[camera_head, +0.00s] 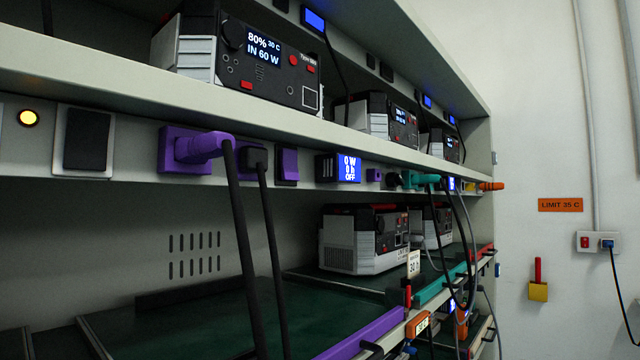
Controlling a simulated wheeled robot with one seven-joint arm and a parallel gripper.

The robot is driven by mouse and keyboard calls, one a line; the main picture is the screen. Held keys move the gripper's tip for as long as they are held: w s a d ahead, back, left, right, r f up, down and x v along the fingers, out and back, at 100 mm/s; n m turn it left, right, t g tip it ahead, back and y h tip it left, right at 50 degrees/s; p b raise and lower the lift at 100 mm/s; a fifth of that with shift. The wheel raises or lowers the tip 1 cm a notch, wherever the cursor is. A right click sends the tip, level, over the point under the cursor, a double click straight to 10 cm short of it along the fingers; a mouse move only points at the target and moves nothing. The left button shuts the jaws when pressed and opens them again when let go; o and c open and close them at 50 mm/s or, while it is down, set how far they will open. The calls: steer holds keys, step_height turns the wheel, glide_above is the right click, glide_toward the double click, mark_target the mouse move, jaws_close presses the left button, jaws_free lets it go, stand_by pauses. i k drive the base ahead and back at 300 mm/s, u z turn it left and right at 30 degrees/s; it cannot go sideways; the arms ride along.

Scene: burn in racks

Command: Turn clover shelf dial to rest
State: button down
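My gripper is not in view. No dial marked clover can be made out. The upper shelf's front rail (130,160) carries a lit amber lamp (28,118), a black rocker-like plate (86,140), a purple plug in a purple socket (200,148), a purple switch (288,165) and a blue display (349,168) reading 0 W, 0 h, OFF. Farther along the rail, a teal plug (427,181) and an orange plug (491,186) are small. Any dial there is too small or hidden by cables to tell.
Power stations stand on the upper shelf, the nearest (260,65) showing 80% and IN 60 W. Others (365,238) stand on the green lower shelf. Black cables (245,250) hang in front. An orange LIMIT 35 C sign (560,205) and a yellow box (538,292) are on the right wall.

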mark_target(393, 179)
steer(key=k, duration=1.2)
steer(key=z, duration=0.7)
steer(key=i, duration=1.3)
steer(key=u, duration=0.25)
